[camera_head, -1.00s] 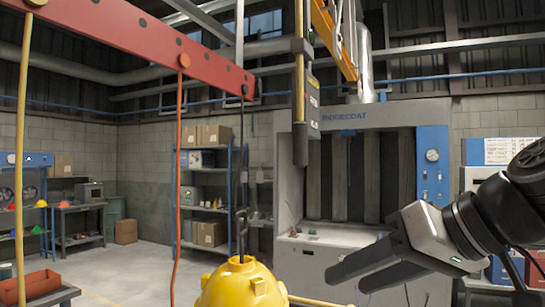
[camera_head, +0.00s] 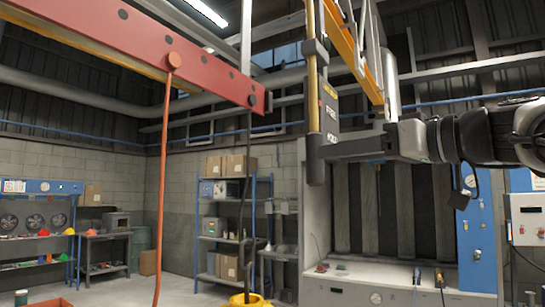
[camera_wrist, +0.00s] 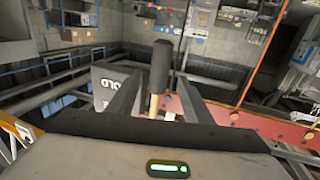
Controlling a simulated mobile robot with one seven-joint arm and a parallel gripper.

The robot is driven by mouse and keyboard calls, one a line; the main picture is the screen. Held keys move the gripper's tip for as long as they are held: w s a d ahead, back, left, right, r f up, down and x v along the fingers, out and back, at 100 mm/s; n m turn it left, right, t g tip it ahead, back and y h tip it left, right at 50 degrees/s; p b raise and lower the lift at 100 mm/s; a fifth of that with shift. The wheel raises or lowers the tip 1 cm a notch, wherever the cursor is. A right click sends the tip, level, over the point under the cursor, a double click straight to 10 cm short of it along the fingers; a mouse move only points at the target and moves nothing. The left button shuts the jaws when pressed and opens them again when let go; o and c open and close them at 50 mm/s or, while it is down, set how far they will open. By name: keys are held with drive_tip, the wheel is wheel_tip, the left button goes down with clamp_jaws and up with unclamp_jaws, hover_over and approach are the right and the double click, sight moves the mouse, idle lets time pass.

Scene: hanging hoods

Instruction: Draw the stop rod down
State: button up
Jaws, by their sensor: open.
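The stop rod (camera_head: 312,82) hangs upright, yellow with a dark grip (camera_head: 316,172) at its lower end. A dark plate lettered FREE and HOLD (camera_head: 329,120) stands beside it. My gripper (camera_head: 335,150) comes in level from the right at the height of the HOLD mark, its fingertips by the upper part of the grip. In the wrist view the fingers (camera_wrist: 157,92) are open, with the grip (camera_wrist: 159,64) and a bit of yellow rod (camera_wrist: 153,106) showing between them. I cannot tell whether either finger touches it.
A red beam (camera_head: 135,48) slopes across the upper left, with an orange cord (camera_head: 163,180) hanging from it. A yellow overhead rail (camera_head: 352,45) runs above the plate. A grey booth (camera_head: 400,273) stands behind; a yellow object (camera_head: 245,301) is at the bottom.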

sight(315, 157)
drive_tip(key=x, duration=0.6)
drive_tip(key=shift+w+a+p, duration=0.2)
drive_tip(key=shift+w+p, duration=0.1)
drive_tip(key=shift+w, duration=0.05)
